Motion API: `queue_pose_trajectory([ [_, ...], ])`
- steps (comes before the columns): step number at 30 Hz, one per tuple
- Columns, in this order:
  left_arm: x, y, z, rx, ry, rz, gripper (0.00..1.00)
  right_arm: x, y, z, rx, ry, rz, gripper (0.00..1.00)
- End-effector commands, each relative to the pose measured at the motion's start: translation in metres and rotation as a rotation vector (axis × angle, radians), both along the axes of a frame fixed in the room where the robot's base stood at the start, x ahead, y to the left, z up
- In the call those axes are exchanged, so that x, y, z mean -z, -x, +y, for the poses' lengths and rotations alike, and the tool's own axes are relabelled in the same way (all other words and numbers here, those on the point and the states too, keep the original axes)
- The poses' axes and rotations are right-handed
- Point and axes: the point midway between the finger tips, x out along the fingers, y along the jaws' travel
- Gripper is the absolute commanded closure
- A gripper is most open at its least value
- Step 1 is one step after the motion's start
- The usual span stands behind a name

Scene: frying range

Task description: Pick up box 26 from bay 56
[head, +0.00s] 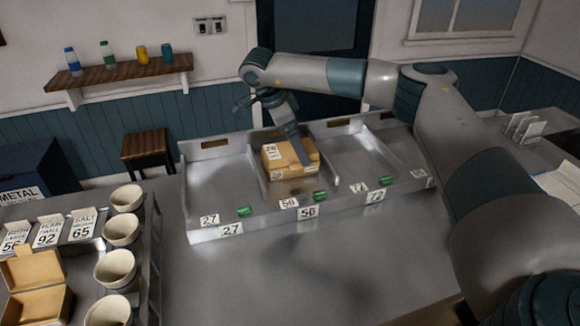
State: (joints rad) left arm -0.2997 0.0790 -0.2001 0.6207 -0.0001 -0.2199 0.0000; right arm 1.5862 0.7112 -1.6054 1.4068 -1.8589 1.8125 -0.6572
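The cardboard box (285,166) sits in the middle bay of the metal tray rack, the bay with the 56 label (308,211) on its front. White labels are on the box; the upper one seems to read 26, but it is small. My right arm comes in from the right and bends over the rack. My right gripper (300,152) points down at the box, with one flat grey finger against or just over its top. The other finger is not clearly visible, so I cannot tell whether the gripper grips the box. My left gripper is not in view.
Bay 27 (218,190) on the left and bay 72 (355,155) on the right look empty, with low dividers between bays. Several white cups (121,230) and an open cardboard box (35,268) stand at the lower left. The counter (300,270) before the rack is clear.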

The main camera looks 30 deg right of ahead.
Motion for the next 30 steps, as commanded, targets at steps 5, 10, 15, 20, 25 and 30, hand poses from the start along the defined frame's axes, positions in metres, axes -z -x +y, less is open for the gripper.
queue_pose_trajectory([
  [5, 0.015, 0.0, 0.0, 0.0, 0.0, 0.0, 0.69, 0.025, 0.002, -0.013, 0.001, 0.001, 0.002, 0.06],
  [10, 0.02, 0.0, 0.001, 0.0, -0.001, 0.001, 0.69, 0.034, 0.002, -0.017, 0.0, 0.001, 0.001, 0.06],
  [15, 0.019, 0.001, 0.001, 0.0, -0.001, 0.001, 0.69, 0.034, 0.002, -0.018, 0.0, 0.001, 0.001, 0.06],
  [20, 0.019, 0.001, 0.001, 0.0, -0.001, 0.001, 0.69, 0.034, 0.002, -0.018, 0.0, 0.001, 0.001, 0.06],
  [25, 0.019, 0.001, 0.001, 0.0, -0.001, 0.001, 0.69, 0.034, 0.002, -0.018, 0.0, 0.001, 0.001, 0.08],
  [30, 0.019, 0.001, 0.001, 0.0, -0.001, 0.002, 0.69, 0.034, 0.002, -0.018, 0.0, 0.001, 0.001, 0.49],
])
